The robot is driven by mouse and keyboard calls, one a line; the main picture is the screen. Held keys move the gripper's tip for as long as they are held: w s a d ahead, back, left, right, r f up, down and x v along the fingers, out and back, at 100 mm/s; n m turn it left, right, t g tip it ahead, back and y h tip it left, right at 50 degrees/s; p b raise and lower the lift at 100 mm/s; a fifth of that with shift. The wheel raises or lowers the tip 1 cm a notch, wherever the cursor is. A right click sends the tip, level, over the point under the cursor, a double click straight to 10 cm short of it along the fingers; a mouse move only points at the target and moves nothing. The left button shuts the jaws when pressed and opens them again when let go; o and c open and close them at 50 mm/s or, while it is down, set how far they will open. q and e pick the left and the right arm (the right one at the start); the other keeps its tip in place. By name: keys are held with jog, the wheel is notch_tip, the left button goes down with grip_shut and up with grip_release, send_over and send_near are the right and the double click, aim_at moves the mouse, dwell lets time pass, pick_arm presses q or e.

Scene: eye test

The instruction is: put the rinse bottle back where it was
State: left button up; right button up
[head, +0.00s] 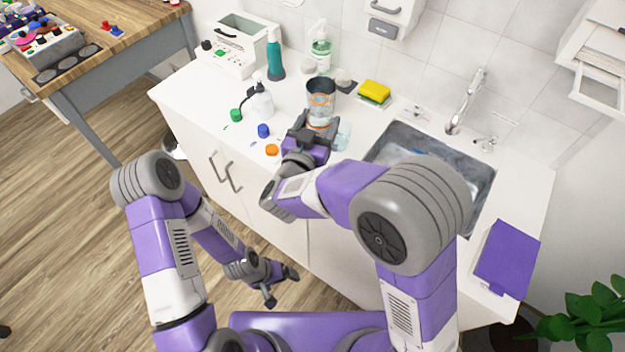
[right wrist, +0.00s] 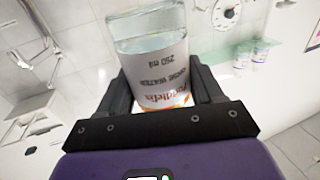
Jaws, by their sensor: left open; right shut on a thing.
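The rinse bottle (right wrist: 165,60), clear with liquid inside and a white and orange label reading "250 ml", is between the fingers of my right gripper (right wrist: 163,85). The lettering is upside down in the right wrist view. In the head view the bottle (head: 320,101) shows above my right gripper (head: 316,128), near the middle of the white counter (head: 195,92). I cannot tell whether its base touches the counter. My right gripper is shut on it. My left gripper (head: 280,287) is open and empty, low in front of the cabinet, over the floor.
The sink (head: 480,178) is right.

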jog(key=shift+s+a+f, duration=0.35)
jog(key=shift+s+a, duration=0.05)
jog(key=shift+a, duration=0.15)
jog(key=shift+s+a+f+b, duration=0.15)
jog(key=shift+f+b, duration=0.15)
jog(key=shift+b, duration=0.05)
notch_tip(320, 180, down, 10)
jog(key=b, duration=0.3)
jog(key=shift+r, duration=0.25)
jog(key=shift+f+b, duration=0.1)
jog(key=shift+b, duration=0.25)
jog(key=shift+f, duration=0.15)
jog(key=o, duration=1.1)
jog(key=shift+o, duration=0.2)
